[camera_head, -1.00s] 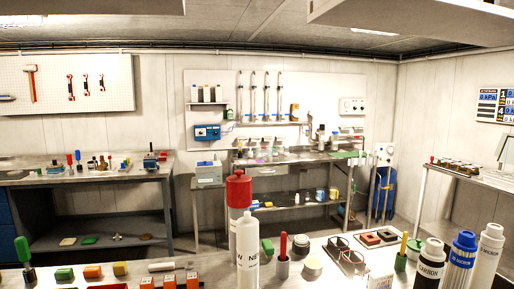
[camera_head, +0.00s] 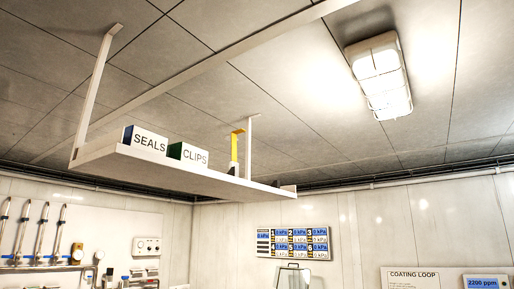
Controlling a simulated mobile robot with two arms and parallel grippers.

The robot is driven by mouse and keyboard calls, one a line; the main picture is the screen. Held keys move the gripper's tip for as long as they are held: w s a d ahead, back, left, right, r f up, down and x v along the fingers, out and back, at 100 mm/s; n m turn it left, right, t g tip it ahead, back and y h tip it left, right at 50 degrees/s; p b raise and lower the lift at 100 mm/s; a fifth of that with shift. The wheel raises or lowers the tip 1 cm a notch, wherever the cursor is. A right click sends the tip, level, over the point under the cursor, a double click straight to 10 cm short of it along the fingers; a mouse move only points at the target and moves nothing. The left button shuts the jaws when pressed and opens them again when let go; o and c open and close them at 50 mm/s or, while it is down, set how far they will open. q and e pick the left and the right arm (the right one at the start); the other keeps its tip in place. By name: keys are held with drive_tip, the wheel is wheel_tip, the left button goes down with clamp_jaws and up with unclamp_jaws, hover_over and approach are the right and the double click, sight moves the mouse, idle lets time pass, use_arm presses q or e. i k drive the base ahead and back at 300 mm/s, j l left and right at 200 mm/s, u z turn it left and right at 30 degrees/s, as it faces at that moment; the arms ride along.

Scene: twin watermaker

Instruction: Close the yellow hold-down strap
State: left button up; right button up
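A yellow strap (camera_head: 235,148) stands upright on the hanging shelf, right of the two labelled boxes. Its top end bends over to the right like a hook. A dark part shows at its foot, on the shelf. I cannot tell from this distance how the strap is fastened. Neither of my grippers shows in the head view.
The hanging shelf (camera_head: 150,168) is held from the ceiling by white brackets. It carries a SEALS box (camera_head: 146,141) and a CLIPS box (camera_head: 188,154). A ceiling lamp (camera_head: 380,76) is at upper right. A gauge panel (camera_head: 292,243) hangs on the wall.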

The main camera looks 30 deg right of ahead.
sight(233, 140)
drive_tip(key=i+l+z, duration=0.15)
drive_tip(key=l+z, duration=0.2)
drive_tip(key=l, duration=0.15)
drive_tip(key=i+l+z, duration=0.3)
drive_tip(key=l, duration=0.2)
drive_tip(key=i+l+z, duration=0.2)
drive_tip(key=l+z, duration=0.15)
drive_tip(key=i+l+z, duration=0.55)
drive_tip(key=i, duration=0.15)
drive_tip(key=i+l+z, duration=0.3)
drive_tip(key=i+z, duration=0.25)
drive_tip(key=i, duration=0.25)
drive_tip(key=i+u, duration=0.75)
drive_tip(key=i, duration=0.2)
drive_tip(key=i+l+u, duration=0.2)
drive_tip(key=i+u, duration=0.15)
drive_tip(key=i+j+u, duration=0.2)
drive_tip(key=u, duration=0.25)
drive_tip(key=i+u, duration=0.25)
drive_tip(key=u, duration=0.25)
drive_tip(key=i+j+u, duration=0.1)
drive_tip(key=i+u, duration=0.15)
drive_tip(key=u, duration=0.2)
drive_tip(key=i+l+u, duration=0.1)
drive_tip(key=u, duration=0.4)
drive_tip(key=i+l+u, duration=0.2)
drive_tip(key=u, duration=0.25)
drive_tip(key=i+l+u, duration=0.3)
drive_tip(key=u, duration=0.2)
